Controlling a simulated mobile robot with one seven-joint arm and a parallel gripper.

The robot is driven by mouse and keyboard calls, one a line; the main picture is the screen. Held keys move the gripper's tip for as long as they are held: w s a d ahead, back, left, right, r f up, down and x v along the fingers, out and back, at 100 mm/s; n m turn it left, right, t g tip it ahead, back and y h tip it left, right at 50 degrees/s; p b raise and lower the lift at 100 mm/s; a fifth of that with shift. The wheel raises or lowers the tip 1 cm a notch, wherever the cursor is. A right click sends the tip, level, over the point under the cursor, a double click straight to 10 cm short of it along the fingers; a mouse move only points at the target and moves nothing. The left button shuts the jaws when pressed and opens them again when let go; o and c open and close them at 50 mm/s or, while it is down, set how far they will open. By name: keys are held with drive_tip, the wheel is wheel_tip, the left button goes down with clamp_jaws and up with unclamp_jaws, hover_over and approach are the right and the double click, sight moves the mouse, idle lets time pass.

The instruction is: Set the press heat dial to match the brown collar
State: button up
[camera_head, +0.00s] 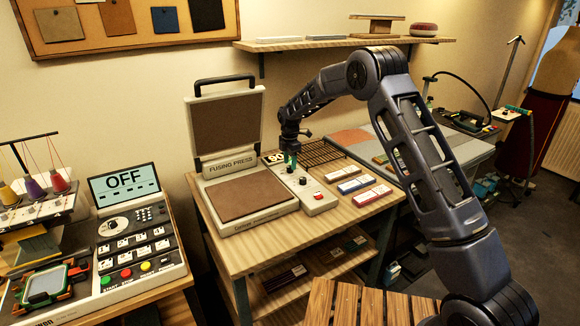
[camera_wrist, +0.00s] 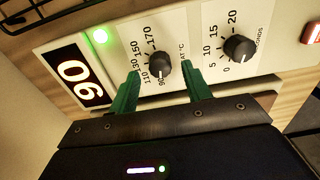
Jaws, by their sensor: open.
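The fusing press (camera_head: 228,180) stands open on the wooden table, its lid raised. Its control panel (camera_head: 312,198) is on the right side. In the wrist view the heat dial (camera_wrist: 160,68) is a black knob with a °C scale from 90 to 170; its white mark points at about 90. The display (camera_wrist: 76,76) reads 90. My gripper (camera_head: 291,160) is over the panel. In the wrist view the green fingers of my gripper (camera_wrist: 163,76) are open, one on each side of the heat dial; contact cannot be told. I cannot pick out a brown collar.
The seconds dial (camera_wrist: 239,47) sits beside the heat dial, close to one finger. A wire rack (camera_head: 322,155) and several flat packets (camera_head: 353,185) lie right of the press. A board with brown, blue and black swatches (camera_head: 165,19) hangs behind.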

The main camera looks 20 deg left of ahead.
drive_tip(key=shift+f, duration=1.15)
drive_tip(key=shift+c, duration=0.4)
drive_tip(key=c, duration=0.9)
